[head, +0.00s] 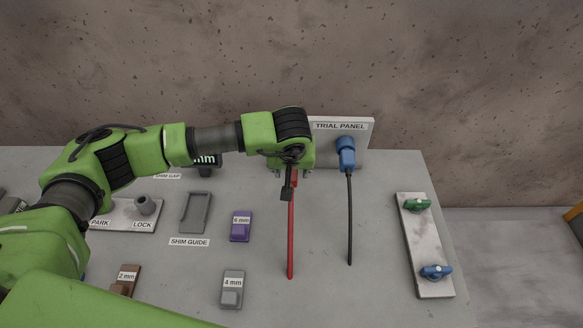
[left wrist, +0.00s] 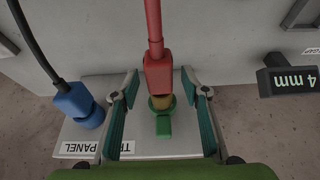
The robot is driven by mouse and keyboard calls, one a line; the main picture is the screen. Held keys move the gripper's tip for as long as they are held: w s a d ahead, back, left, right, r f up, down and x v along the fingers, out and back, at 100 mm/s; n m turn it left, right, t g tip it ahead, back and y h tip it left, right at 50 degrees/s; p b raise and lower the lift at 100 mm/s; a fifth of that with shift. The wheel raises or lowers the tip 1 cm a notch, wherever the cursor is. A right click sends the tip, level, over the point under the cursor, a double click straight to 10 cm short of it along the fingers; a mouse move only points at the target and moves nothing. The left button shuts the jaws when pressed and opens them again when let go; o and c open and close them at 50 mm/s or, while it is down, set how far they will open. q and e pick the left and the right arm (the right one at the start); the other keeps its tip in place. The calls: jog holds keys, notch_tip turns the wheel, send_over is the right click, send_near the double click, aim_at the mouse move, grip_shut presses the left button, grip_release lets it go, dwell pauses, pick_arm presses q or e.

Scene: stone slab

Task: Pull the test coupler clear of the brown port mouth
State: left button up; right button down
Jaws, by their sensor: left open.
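The test coupler, taken to be the red plug (left wrist: 158,76) on a red cable, shows in the left wrist view. How deep the coupler sits I cannot tell. My left gripper (left wrist: 161,82) is open, one finger on each side of the coupler, with visible gaps. In the head view the left gripper (head: 291,174) hides the port; the red cable (head: 291,235) runs down the slab. My right gripper is not in view.
A blue plug (head: 346,150) with a black cable (head: 350,220) is close on the panel's right. Left are a shim guide (head: 183,213), a purple 6 mm block (head: 241,228) and a 4 mm display (left wrist: 285,78). A plate with green and blue knobs (head: 424,248) lies right.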

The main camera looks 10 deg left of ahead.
pick_arm(q)
grip_shut()
jog(key=shift+s+d, duration=0.2)
jog(key=shift+s, duration=0.8)
jog(key=shift+s+d, duration=0.2)
jog(key=shift+s, duration=0.75)
jog(key=shift+s+r, duration=0.1)
jog(key=shift+r, duration=0.05)
jog(key=shift+s+d+r, duration=0.15)
jog(key=shift+s+r, duration=0.55)
jog(key=shift+s+d+r, duration=0.15)
jog(key=shift+s+r, duration=0.55)
jog(key=shift+a, duration=0.1)
